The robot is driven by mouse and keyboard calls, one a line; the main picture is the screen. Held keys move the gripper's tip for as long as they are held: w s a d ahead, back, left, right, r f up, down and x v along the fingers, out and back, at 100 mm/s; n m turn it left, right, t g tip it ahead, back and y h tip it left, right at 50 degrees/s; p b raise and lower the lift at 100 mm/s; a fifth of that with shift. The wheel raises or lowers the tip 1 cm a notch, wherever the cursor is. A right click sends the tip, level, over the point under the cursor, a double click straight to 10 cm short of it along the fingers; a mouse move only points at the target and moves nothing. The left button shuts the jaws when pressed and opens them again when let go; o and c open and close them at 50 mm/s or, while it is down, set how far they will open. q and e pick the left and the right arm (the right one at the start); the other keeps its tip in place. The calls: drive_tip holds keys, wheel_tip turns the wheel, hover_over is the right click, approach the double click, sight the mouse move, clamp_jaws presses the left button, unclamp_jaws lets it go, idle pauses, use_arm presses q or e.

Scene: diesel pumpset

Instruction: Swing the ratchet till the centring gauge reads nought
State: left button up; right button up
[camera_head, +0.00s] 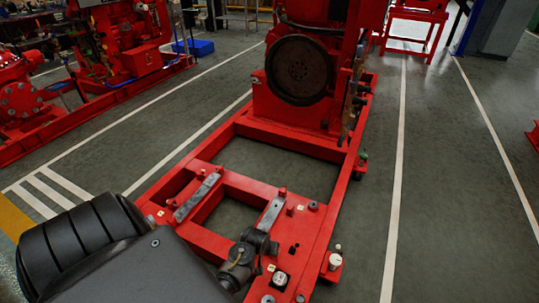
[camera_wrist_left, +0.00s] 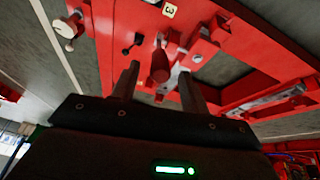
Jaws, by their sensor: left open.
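My left gripper (camera_head: 262,246) is open over the near part of the red base frame (camera_head: 318,233). In the left wrist view its two fingers (camera_wrist_left: 160,72) stand apart on either side of a red peg (camera_wrist_left: 159,64). I cannot tell whether they touch it. A small gauge with a pale face (camera_head: 281,279) sits in a dark housing on the near corner of the frame. Its reading is too small to make out. I cannot pick out the ratchet for certain. My right gripper is not in view.
A white-topped knob (camera_head: 335,261) stands at the frame's right edge. Two grey metal bars (camera_head: 197,198) (camera_head: 270,214) lie on the frame. A large red engine with a dark flywheel (camera_head: 299,70) stands behind. Open floor (camera_head: 440,200) lies to the right.

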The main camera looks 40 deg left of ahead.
use_arm(q)
drive_tip(key=b+x, duration=0.1)
drive_tip(key=x, duration=0.3)
drive_tip(key=shift+f, duration=0.15)
drive_tip(key=shift+w+a+f, duration=0.1)
drive_tip(key=shift+w+f, duration=0.15)
drive_tip(key=shift+f, duration=0.2)
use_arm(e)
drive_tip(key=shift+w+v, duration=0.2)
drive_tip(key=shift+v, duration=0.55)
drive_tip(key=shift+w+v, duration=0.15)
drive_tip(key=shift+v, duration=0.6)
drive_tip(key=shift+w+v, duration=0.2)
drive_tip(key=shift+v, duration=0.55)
use_arm(q)
drive_tip(key=shift+c, duration=0.5)
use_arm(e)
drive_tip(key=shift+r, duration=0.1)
use_arm(q)
clamp_jaws()
